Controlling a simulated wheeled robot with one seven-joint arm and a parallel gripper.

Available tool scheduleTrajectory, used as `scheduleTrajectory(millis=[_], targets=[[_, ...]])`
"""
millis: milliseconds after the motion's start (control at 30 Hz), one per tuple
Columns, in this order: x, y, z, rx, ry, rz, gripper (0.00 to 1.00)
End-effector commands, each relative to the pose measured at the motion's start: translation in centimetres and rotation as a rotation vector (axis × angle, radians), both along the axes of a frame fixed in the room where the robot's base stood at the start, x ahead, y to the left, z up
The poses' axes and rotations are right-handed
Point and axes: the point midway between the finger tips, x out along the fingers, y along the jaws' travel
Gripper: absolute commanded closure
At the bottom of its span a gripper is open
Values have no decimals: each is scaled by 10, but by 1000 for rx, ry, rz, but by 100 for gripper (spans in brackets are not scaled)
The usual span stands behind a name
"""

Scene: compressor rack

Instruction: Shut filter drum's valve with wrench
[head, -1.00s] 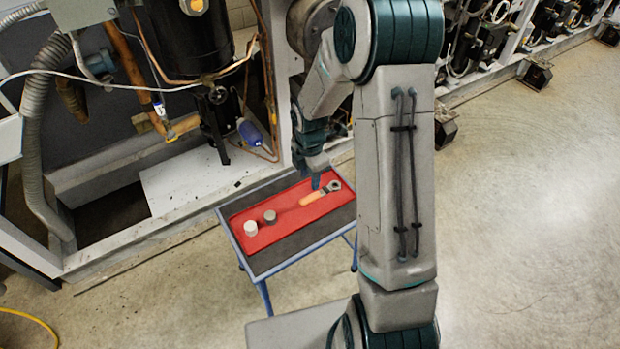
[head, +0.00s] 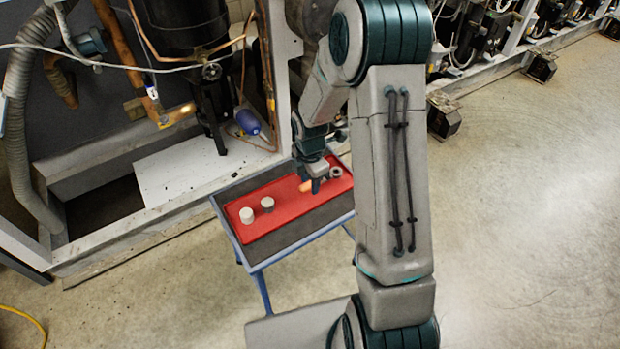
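The wrench lies on the red tray mat; its orange handle (head: 305,187) and grey ring head (head: 336,172) show on either side of my gripper. My gripper (head: 316,186) points down right at the wrench's middle and hides part of it. I cannot tell whether the fingers are around the wrench or just above it, or how wide they are. The black filter drum (head: 185,25) hangs in the rack at the upper left. A small round valve handwheel (head: 212,71) sits at its lower end.
A white cylinder (head: 246,215) and a grey cylinder (head: 267,204) stand on the red mat (head: 285,212) of the small blue-framed table (head: 262,262). Copper pipes (head: 118,45) and the rack's white frame (head: 160,215) surround the drum.

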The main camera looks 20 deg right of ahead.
Motion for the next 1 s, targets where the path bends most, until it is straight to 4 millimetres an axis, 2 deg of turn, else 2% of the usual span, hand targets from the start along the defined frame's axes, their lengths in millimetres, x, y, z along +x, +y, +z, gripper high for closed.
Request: scheduleTrajectory(millis=[33,100,133,367,833,1000], targets=[[0,0,0,0,0,0,78],[0,0,0,0,0,0,97],[0,0,0,0,0,0,100],[0,0,7,0,-1,0,100],[0,0,64,0,-1,-1,100],[0,0,72,0,0,0,100]])
